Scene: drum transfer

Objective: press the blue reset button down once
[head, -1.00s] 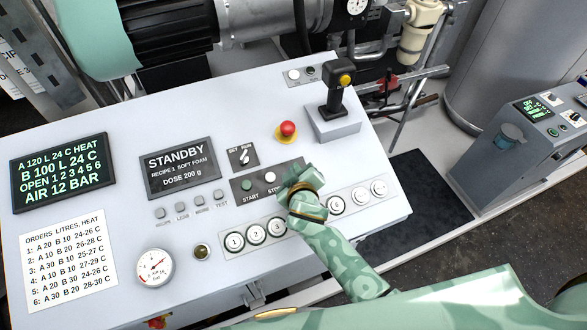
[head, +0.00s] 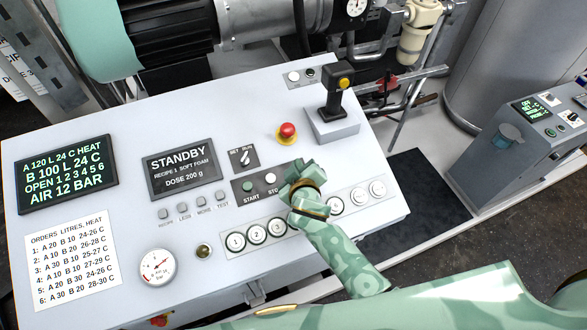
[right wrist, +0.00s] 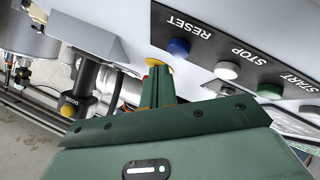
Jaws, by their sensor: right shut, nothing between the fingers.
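The blue reset button (right wrist: 178,47) shows in the right wrist view under the label RESET, at the end of a dark strip with the white stop button (right wrist: 227,70) and the green start button (right wrist: 270,91). My right gripper (right wrist: 157,75) is shut and empty; its fingertips appear beside the blue button in that view, with no clear contact. In the head view my right gripper (head: 302,172) is over the right end of the strip and hides the blue button. The start button (head: 249,186) and stop button (head: 270,178) show left of it. My left gripper is not in view.
A red mushroom button (head: 288,130) on a yellow base stands just behind my right gripper. A joystick (head: 338,88) on a raised box is farther back. Numbered round buttons (head: 257,235) run in front. A display reading STANDBY (head: 181,167) is to the left.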

